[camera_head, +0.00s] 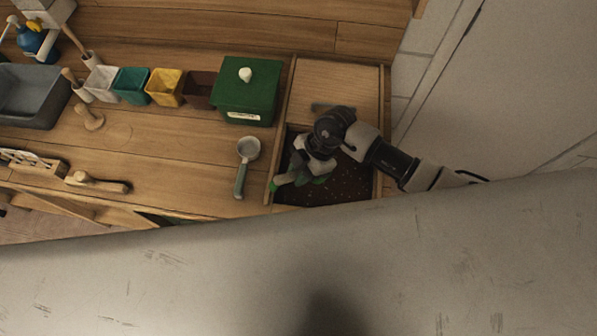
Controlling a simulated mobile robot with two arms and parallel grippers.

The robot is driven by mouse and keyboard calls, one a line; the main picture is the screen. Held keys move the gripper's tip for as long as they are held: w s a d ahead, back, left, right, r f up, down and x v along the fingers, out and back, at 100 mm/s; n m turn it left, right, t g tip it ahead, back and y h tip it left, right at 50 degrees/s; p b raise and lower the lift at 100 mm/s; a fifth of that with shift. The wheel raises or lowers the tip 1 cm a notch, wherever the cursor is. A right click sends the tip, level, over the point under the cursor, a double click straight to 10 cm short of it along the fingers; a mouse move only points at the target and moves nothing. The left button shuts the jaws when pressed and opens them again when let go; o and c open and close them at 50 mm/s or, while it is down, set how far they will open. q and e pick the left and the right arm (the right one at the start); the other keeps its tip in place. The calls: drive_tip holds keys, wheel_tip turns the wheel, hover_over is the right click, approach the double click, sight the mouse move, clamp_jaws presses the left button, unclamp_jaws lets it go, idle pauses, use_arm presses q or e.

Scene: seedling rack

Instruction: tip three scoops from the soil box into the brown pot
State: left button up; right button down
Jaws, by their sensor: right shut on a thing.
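The soil box (379,185) is a wooden-edged bin with dark soil (350,185) in it, at the right end of the bench. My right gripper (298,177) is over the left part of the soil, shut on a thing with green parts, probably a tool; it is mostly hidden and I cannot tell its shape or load. The brown pot (200,90) stands upright in the row of pots, left of the green box. Its inside is too dark to tell. My left gripper is not in view.
A green lidded box (246,101) stands between the brown pot and the soil box. A grey scoop (246,160) lies on the bench left of the soil. Yellow (165,87), teal (131,84) and white pots continue the row. A large grey surface covers the foreground.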

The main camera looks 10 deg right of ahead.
drive_tip(key=shift+w+d+f+y+b, duration=0.5)
drive_tip(key=shift+w+d+f+b, duration=0.7)
drive_tip(key=shift+d+f+b, duration=3.2)
drive_tip(key=a+r+h+p, duration=0.1)
drive_tip(key=a+h+p, duration=0.1)
drive_tip(key=a+r+t+h+p, duration=0.1)
drive_tip(key=a+r+p, duration=0.1)
drive_tip(key=s+a+r+h+p, duration=0.1)
drive_tip(key=a+r+h+p, duration=0.1)
drive_tip(key=shift+t+h+p, duration=0.3)
drive_tip(key=shift+t+p, duration=0.05)
drive_tip(key=shift+t, duration=0.05)
drive_tip(key=shift+s+a+r+t+h+p, duration=0.1)
drive_tip(key=shift+a+r+h+p, duration=0.1)
drive_tip(key=shift+r+p, duration=0.45)
drive_tip(key=shift+s+a+r+t+h+p, duration=0.15)
drive_tip(key=shift+a+r+h+p, duration=0.1)
drive_tip(key=shift+r+p, duration=0.35)
drive_tip(key=shift+s+a+r+t+h+p, duration=0.1)
drive_tip(key=shift+a+r+h+p, duration=0.1)
drive_tip(key=shift+r+p, duration=0.45)
drive_tip(key=shift+f, duration=0.1)
